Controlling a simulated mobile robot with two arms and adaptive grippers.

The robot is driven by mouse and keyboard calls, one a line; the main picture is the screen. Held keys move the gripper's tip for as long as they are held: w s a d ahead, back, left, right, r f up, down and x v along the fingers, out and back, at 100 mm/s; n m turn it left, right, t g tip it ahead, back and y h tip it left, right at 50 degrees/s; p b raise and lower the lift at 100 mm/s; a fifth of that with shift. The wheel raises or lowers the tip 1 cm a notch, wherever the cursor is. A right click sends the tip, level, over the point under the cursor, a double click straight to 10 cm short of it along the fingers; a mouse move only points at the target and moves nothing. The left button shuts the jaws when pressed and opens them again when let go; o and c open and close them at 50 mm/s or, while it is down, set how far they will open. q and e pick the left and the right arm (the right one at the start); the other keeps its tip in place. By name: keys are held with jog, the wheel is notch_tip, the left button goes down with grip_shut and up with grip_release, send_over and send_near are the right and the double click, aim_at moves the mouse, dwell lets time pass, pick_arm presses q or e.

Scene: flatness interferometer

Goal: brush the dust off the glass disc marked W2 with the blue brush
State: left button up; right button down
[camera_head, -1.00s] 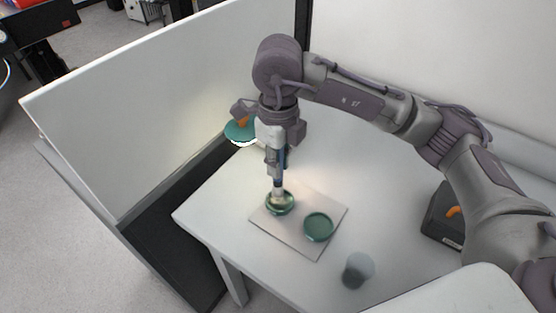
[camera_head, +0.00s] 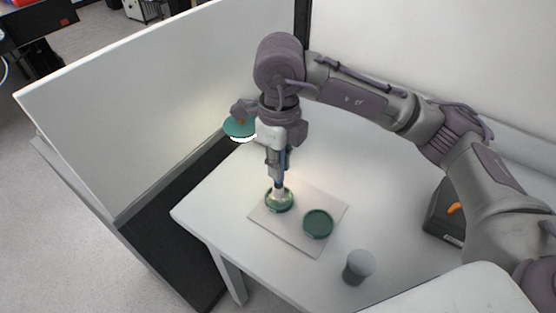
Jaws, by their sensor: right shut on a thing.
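My right gripper (camera_head: 279,163) points down over the table and is shut on the blue brush (camera_head: 279,183). The brush is upright, and its pale bristles are on or just above a green glass disc (camera_head: 271,205) at the left of a light mat (camera_head: 297,242). The bristles hide part of this disc. A second green disc (camera_head: 318,223) lies to its right on the same mat. I cannot read a W2 mark on either disc, and dust is too small to tell. My left gripper is not in view.
A teal lamp head (camera_head: 239,126) is behind my right gripper, at the table's far left. A grey cup (camera_head: 359,267) stands near the front edge. A dark box with an orange part (camera_head: 440,216) is at the right. Partition walls (camera_head: 150,95) border the table (camera_head: 215,200).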

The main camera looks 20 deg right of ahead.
jog(key=shift+s+f+b, duration=0.1)
jog(key=shift+s+b, duration=0.35)
jog(key=shift+s, duration=0.25)
jog(key=shift+s, duration=0.3)
jog(key=shift+s+b, duration=0.3)
jog(key=shift+r, duration=0.55)
jog(key=shift+w, duration=0.1)
jog(key=shift+w+b, duration=0.3)
jog(key=shift+w, duration=1.4)
jog(key=shift+f+b, duration=0.55)
jog(key=shift+b, duration=0.2)
